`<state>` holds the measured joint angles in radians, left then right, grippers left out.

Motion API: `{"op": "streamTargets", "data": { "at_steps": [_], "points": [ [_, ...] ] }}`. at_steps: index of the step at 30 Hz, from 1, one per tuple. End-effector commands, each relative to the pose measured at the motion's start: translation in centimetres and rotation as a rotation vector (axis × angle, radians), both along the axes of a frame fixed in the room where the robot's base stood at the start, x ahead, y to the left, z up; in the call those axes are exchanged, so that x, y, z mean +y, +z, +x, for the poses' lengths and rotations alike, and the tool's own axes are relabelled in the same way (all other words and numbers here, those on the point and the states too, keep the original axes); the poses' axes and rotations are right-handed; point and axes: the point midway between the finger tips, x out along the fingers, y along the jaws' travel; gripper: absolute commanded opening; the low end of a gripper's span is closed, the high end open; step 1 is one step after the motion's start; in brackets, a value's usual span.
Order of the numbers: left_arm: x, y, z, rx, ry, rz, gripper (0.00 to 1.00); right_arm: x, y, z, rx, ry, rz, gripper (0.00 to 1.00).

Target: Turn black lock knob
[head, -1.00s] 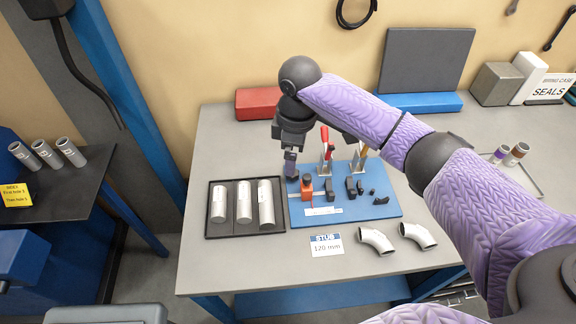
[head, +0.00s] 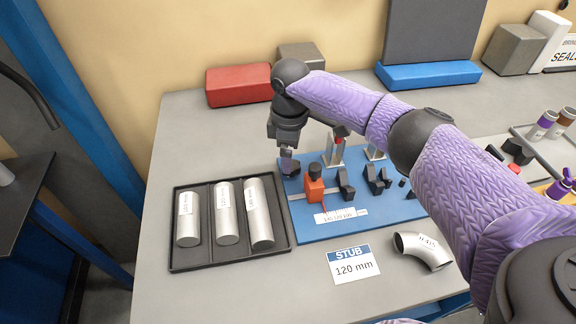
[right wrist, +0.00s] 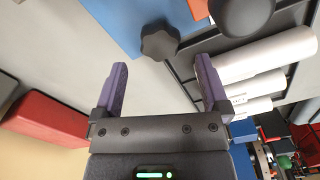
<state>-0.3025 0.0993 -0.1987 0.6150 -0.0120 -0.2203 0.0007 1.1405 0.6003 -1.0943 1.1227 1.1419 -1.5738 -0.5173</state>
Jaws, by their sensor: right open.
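A black star-shaped knob (right wrist: 160,42) shows in the right wrist view by the blue board's edge, just beyond my right gripper (right wrist: 161,78). The gripper is open, with nothing between its two purple fingers. A rounder black knob (right wrist: 243,12) tops the orange block (right wrist: 198,8). In the head view, my right gripper (head: 288,158) hangs over the left end of the blue fixture board (head: 310,232), left of the orange block (head: 314,190) and its black top knob (head: 315,170). The star knob is mostly hidden there by the gripper. My left gripper is out of view.
A black tray (head: 207,263) with three silver tubes stands left of the board. A STUB 120 mm card (head: 353,264) and a bent pipe (head: 424,250) lie in front. A red box (head: 239,85) stands behind. Black clamp blocks (head: 345,184) sit right of the orange block.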

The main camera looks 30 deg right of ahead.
Motion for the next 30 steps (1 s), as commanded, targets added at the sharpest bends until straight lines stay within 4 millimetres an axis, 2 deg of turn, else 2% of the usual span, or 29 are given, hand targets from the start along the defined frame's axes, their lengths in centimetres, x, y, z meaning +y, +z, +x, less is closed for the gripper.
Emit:
{"op": "streamTargets", "data": {
  "at_steps": [1,3,6,14,17,27,28,30],
  "points": [
    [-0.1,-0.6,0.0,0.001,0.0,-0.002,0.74,0.0,-1.3,0.0,0.001,-0.001,0.0,0.95],
    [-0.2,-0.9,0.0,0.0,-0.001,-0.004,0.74,0.0,-2.5,0.0,0.001,-0.001,0.0,0.95],
    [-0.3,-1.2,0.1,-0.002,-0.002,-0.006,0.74,0.0,-3.4,0.0,0.001,0.0,0.001,0.95],
    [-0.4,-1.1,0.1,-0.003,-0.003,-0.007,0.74,0.0,-3.6,0.0,-0.001,0.0,0.0,0.95],
    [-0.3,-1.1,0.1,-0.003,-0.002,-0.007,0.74,0.0,-3.5,0.0,-0.001,0.0,0.0,0.78],
    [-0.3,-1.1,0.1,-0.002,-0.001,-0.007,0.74,0.0,-3.5,0.0,-0.001,0.0,0.0,0.06],
    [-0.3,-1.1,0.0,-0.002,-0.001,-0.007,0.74,0.0,-3.5,0.0,-0.001,0.0,0.0,0.0],
    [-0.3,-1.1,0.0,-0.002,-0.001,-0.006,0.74,0.0,-3.5,0.0,-0.001,-0.001,0.0,0.0]
  ]
}}
